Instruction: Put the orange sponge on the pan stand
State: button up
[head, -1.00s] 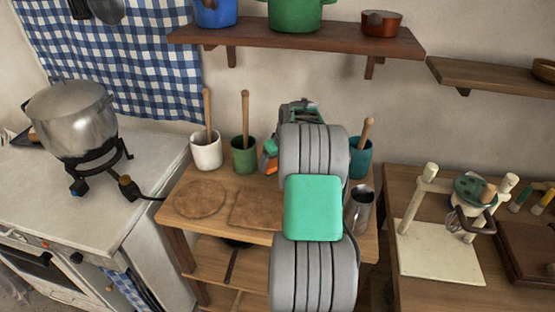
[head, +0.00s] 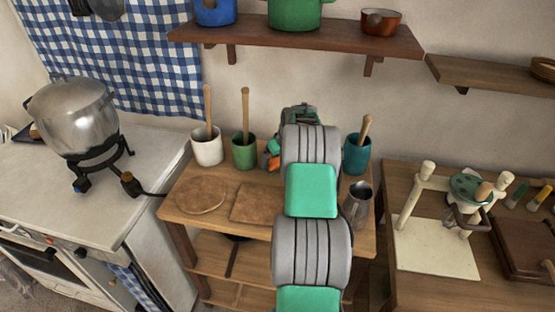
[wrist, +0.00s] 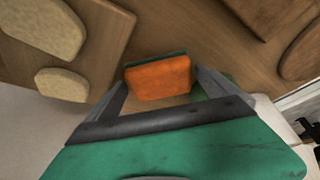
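The orange sponge (wrist: 160,80), with a dark green layer along its far edge, sits between the fingers of my gripper (wrist: 160,76) in the wrist view. The fingers line up along its two sides and appear closed on it; contact at the right finger is hard to see. In the head view a bit of orange (head: 272,162) shows at the left of my gripper, which my arm mostly hides. Below it is a wooden shelved stand (head: 222,219), seemingly the pan stand, with a dark long-handled pan (head: 232,262) on its lower shelf.
White (head: 207,152), green (head: 244,156) and teal (head: 356,160) cups with wooden handles stand at the back. A round board (head: 200,196), a squarish board (head: 255,205) and a metal jug (head: 357,205) share the top. Pale rounded pieces (wrist: 45,25) lie left in the wrist view.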

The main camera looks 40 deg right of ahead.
jog(key=shift+r, duration=0.1)
jog(key=shift+r, duration=0.3)
jog(key=d+b+v, duration=0.1)
jog(key=b+v, duration=0.1)
jog(key=v, duration=0.9)
jog(key=s+a+r+n, duration=0.1)
jog(key=s+a+r, duration=0.15)
jog(key=a, duration=1.05)
jog(key=s+a+r, duration=0.1)
jog(key=a+r, duration=0.3)
jog(key=a, duration=0.8)
jog(key=s+a+f, duration=0.2)
jog(key=s+a, duration=0.6)
jog(key=s+a+f+g, duration=0.1)
jog(key=s+a+f, duration=0.1)
jog(key=s+a, duration=0.6)
jog(key=shift+s+n+y, duration=0.3)
jog(key=shift+s, duration=0.05)
jog(key=shift+r, duration=0.1)
